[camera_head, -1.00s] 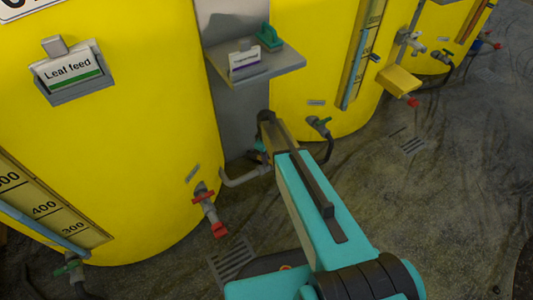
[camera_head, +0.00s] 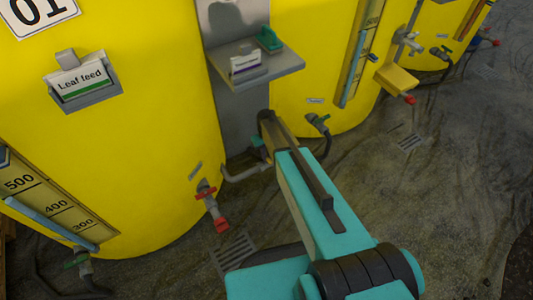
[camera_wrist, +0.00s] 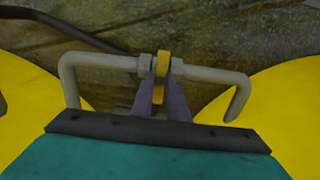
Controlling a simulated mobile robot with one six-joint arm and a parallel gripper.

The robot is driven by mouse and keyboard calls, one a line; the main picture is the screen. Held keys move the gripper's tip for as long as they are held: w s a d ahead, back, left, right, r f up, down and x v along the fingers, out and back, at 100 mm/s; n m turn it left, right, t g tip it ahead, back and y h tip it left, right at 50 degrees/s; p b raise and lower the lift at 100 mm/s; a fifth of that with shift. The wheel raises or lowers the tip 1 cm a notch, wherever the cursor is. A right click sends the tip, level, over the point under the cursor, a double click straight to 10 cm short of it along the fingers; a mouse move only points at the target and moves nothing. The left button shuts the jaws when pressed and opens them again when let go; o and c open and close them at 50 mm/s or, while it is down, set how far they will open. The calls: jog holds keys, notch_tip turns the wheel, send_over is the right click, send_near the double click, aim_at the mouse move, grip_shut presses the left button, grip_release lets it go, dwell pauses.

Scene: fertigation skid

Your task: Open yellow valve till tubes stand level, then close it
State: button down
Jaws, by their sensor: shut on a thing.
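The yellow valve handle (camera_wrist: 162,66) sits on the grey cross pipe (camera_wrist: 98,61) between two yellow tanks, in the wrist view. My gripper (camera_wrist: 162,90) has its two fingers close together on this handle, shut on it. The handle stands across the pipe. In the head view my arm hides the handle and fingertips; only the left part of the cross pipe (camera_head: 243,174) shows. A blue sight tube (camera_head: 48,223) runs beside a numbered scale on the left tank (camera_head: 150,130). Another sight tube (camera_head: 353,62) is on the middle tank (camera_head: 300,60). I cannot read either liquid level clearly.
A red-handled tap (camera_head: 207,195) stands low on the left tank, and a green-handled tap (camera_head: 319,123) on the middle tank. A grey shelf (camera_head: 270,72) with a card and green-topped item juts out above my arm. A floor drain (camera_head: 233,254) lies below.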

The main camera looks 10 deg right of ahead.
jog(key=shift+w, duration=0.1)
jog(key=c, duration=1.7)
grip_release()
jog(key=shift+r, duration=0.15)
notch_tip(320, 180, up, 14)
jog(key=shift+f+p, duration=0.2)
jog(key=shift+p, duration=1.05)
jog(key=shift+r, duration=0.1)
